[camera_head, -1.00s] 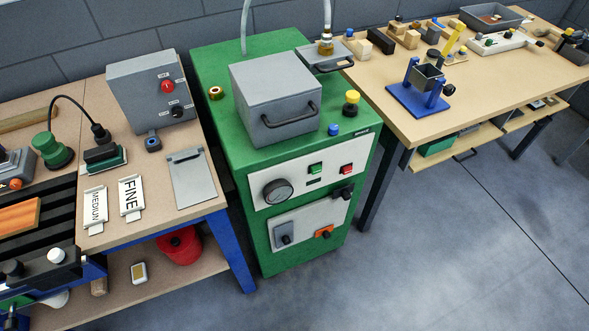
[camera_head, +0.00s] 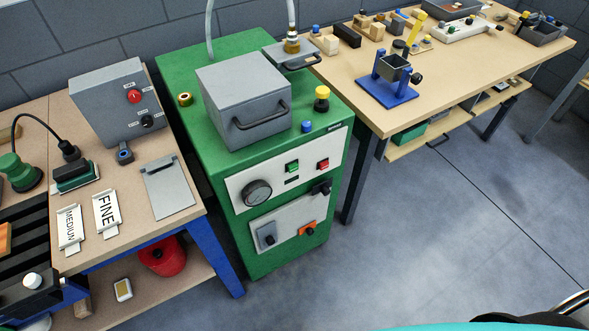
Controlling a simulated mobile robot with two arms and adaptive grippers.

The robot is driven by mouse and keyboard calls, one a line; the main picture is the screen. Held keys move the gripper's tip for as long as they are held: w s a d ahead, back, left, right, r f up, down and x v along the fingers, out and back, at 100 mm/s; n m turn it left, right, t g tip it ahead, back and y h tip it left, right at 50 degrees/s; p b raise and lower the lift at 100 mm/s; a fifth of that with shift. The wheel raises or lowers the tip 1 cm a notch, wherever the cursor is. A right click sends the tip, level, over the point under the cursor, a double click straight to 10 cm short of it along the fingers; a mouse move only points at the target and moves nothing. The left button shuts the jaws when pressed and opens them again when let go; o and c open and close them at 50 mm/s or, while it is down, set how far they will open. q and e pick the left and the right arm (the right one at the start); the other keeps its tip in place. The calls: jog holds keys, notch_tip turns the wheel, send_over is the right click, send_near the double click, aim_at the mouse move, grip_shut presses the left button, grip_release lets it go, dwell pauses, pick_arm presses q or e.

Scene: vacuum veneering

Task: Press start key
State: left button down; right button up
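The green machine (camera_head: 180,70) stands in the middle of the head view, with a grey lidded box (camera_head: 240,95) on its top. Its white front panel (camera_head: 245,197) carries a green key (camera_head: 292,167) on the left and a red key (camera_head: 323,164) on the right. Their labels are too small to read, so I cannot tell for certain which one is the start key. A round gauge (camera_head: 257,193) sits left of the keys and a black knob (camera_head: 321,188) below the red one. Neither of my grippers is in view.
A left bench (camera_head: 140,225) holds a grey control box (camera_head: 118,103), MEDIUM and FINE signs and a clipboard-like plate (camera_head: 168,187). A right bench (camera_head: 450,85) holds a blue fixture (camera_head: 387,90) and several wooden blocks. The grey floor (camera_head: 420,230) before the machine is clear.

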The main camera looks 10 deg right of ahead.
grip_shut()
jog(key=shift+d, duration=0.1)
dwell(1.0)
